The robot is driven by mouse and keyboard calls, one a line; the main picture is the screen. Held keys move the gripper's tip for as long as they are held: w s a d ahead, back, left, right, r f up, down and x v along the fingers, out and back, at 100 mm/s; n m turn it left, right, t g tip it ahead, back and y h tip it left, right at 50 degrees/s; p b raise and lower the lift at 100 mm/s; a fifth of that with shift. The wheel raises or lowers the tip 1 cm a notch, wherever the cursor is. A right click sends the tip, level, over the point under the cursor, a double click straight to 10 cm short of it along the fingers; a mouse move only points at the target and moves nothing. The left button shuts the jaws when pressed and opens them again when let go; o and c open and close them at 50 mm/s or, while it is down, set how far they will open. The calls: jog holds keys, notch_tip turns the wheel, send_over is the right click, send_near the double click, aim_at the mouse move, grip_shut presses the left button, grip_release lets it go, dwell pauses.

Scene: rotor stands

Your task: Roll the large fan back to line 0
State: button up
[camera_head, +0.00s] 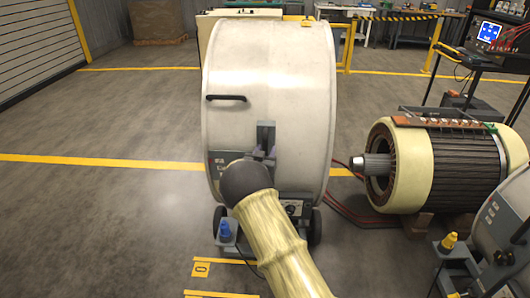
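The large fan (270,75) is a tall off-white drum on dark wheels, upright in the middle of the head view. It has a black handle (226,98) on its upper left and a dark control panel low on its face. My gripper (264,152) is at the fan's lower front, by a grey upright bracket (266,134). The dark round wrist hides most of it, so I cannot tell whether it grips anything. Line 0 is a short yellow floor stripe (228,261) with a yellow tag marked 0 (201,269), in front of the fan's wheels.
A large motor (445,165) lies on wooden blocks at the right, with red cables on the floor. A second grey machine (505,230) stands at the lower right. A cart with a screen (489,32) is at the upper right. Floor to the left is clear.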

jog(key=shift+s+f, duration=0.1)
jog(key=shift+s, duration=0.05)
jog(key=v, duration=1.7)
jog(key=s+d+r+n+g+y, duration=0.1)
jog(key=s+d+g+y, duration=0.1)
jog(key=s+d+g, duration=0.5)
jog(key=s+d+r+n+g+y, duration=0.1)
jog(key=s+d+g+y, duration=0.15)
jog(key=s, duration=0.85)
jog(key=s+d+n+g+y, duration=0.1)
jog(key=s+d+n+g, duration=0.1)
jog(key=s+d+g, duration=0.55)
notch_tip(320, 180, up, 23)
jog(key=s+a+t+p, duration=0.1)
jog(key=s+t+p, duration=0.1)
jog(key=p, duration=2)
jog(key=shift+s+a+f+p, duration=0.15)
jog(key=shift+s+f+p, duration=0.1)
jog(key=shift+s+p, duration=0.15)
